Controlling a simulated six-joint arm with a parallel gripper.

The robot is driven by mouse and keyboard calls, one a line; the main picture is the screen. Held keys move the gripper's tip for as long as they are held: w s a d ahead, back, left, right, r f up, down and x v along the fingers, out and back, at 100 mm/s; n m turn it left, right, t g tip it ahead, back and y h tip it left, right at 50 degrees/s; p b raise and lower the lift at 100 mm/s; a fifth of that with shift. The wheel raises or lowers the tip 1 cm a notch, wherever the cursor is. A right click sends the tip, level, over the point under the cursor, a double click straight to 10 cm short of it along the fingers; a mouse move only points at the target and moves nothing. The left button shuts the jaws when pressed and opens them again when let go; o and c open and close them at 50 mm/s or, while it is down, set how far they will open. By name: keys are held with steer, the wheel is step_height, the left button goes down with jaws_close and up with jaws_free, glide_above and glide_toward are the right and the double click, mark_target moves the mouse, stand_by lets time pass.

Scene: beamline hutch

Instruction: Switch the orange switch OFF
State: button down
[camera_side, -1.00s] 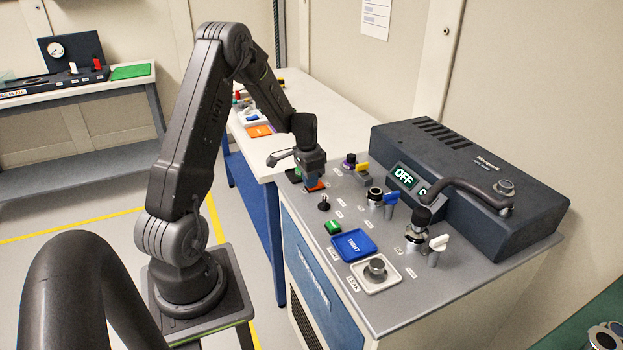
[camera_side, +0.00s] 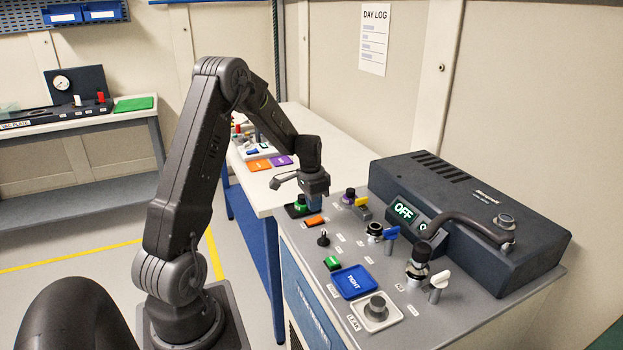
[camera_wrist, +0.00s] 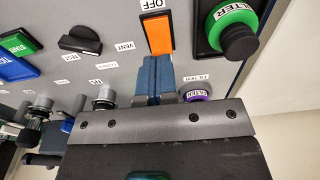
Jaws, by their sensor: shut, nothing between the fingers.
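The orange switch (camera_side: 315,221) is a narrow rocker in a dark frame on the grey console top (camera_side: 345,236), near its left end. In the wrist view the orange switch (camera_wrist: 158,33) lies just beyond my fingertips, with an upside-down OFF label (camera_wrist: 154,4) by its far end. My gripper (camera_side: 315,206) is shut and empty, its blue fingers pointing down just above and behind the switch. In the wrist view the shut fingers (camera_wrist: 158,65) overlap the switch's near end; I cannot tell whether they touch it. I cannot tell which way the rocker is tilted.
A green knob (camera_side: 300,203) stands close beside the switch and gripper. A black toggle (camera_side: 323,238), a green button (camera_side: 332,263) and a blue plate (camera_side: 354,281) are nearer the camera. The dark box (camera_side: 480,215) with an OFF display stands at right.

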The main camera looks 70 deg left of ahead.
mark_target(311, 221)
step_height(311, 221, up, 10)
steer(key=shift+s+r, duration=0.25)
steer(key=shift+s, duration=0.2)
steer(key=s+d+r+t, duration=0.1)
steer(key=s+d+r, duration=0.15)
steer(key=d, duration=0.55)
steer(key=s+d+r+t, duration=0.15)
steer(key=d+r, duration=0.25)
steer(key=d, duration=0.4)
steer(key=s+d+r+t, duration=0.1)
steer(key=s+d+r, duration=0.2)
steer(key=d, duration=0.5)
steer(key=s+d+t, duration=0.1)
steer(key=s+d, duration=0.5)
steer(key=s, duration=0.2)
steer(key=shift+s+d+f, duration=0.3)
steer(key=shift+d+f, duration=0.05)
steer(key=shift+f, duration=0.1)
